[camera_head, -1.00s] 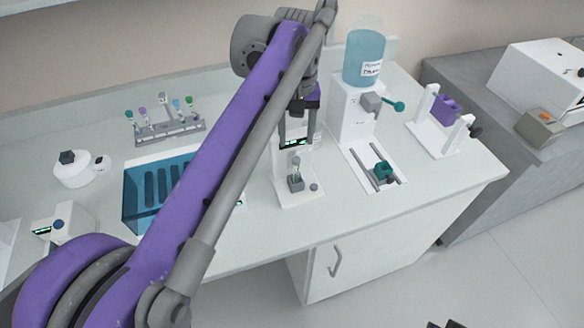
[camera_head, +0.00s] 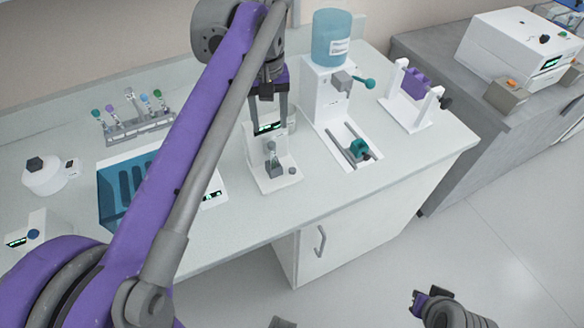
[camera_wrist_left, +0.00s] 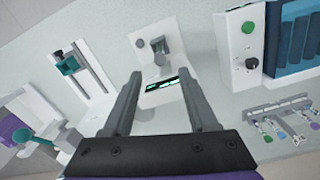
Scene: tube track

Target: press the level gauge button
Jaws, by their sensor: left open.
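The device that looks like the level gauge is a white stand with a green-lit display (camera_head: 268,127), a grey holder with a small tube (camera_head: 273,160), and a round grey button (camera_head: 292,170) at the right of its base. My left gripper (camera_head: 270,117) is open and empty, pointing down at the stand, its fingers close to the display. In the left wrist view the display (camera_wrist_left: 162,86) shows between the fingers of the gripper (camera_wrist_left: 161,80), and the button (camera_wrist_left: 140,43) lies beyond the fingertips. I cannot tell whether a finger touches the stand. My right gripper (camera_head: 425,303) is at the bottom right, small and partly shown.
A tube rack (camera_head: 138,128) and a blue bath (camera_head: 120,185) are to the left. The counter in front of the gauge (camera_head: 262,215) is clear.

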